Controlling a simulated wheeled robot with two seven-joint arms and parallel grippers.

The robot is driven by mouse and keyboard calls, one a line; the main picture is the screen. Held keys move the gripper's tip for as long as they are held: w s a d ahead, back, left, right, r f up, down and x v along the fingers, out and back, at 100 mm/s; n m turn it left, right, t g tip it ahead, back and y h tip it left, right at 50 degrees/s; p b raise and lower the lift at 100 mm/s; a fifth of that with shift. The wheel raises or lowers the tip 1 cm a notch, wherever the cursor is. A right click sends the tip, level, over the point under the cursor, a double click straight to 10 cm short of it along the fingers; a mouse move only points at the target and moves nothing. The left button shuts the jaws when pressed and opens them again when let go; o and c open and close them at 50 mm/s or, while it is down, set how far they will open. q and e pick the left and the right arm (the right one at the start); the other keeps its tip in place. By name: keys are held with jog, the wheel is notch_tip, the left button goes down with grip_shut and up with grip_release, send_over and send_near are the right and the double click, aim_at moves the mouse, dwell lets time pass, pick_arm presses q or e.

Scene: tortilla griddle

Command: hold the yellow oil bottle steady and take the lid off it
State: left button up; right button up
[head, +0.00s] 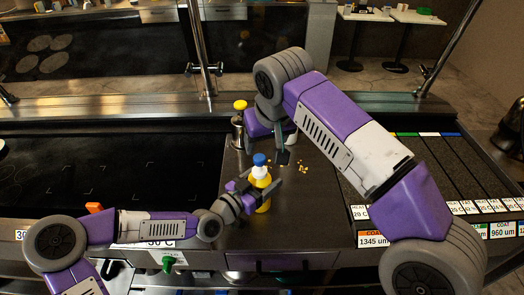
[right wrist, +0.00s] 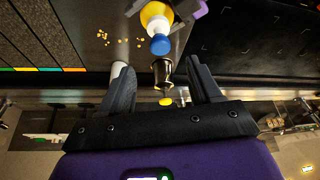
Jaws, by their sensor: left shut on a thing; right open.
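The yellow oil bottle (head: 264,184) stands upright on the dark counter, with a white shoulder and a blue lid (head: 259,159) on its top. My left gripper (head: 257,194) is shut around the bottle's body from the left. My right gripper (head: 284,156) is open and empty, behind and a little right of the bottle. In the right wrist view the blue lid (right wrist: 160,45) lies beyond the open fingertips of my right gripper (right wrist: 160,72), apart from them. My left gripper (right wrist: 192,8) shows partly at the top edge there.
A dark metal bottle (right wrist: 162,72) with a yellow cap (head: 240,104) stands behind the oil bottle. A white object (head: 291,136) is partly hidden by my right gripper. Small yellow crumbs (head: 303,168) lie to the right. The black griddle (head: 110,170) spans the left.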

aim_at(260, 158)
jog(key=x, duration=0.7)
jog(key=shift+f, duration=0.15)
jog(key=shift+c, duration=0.3)
grip_shut()
grip_release()
dwell(0.6)
jog(key=o, duration=0.6)
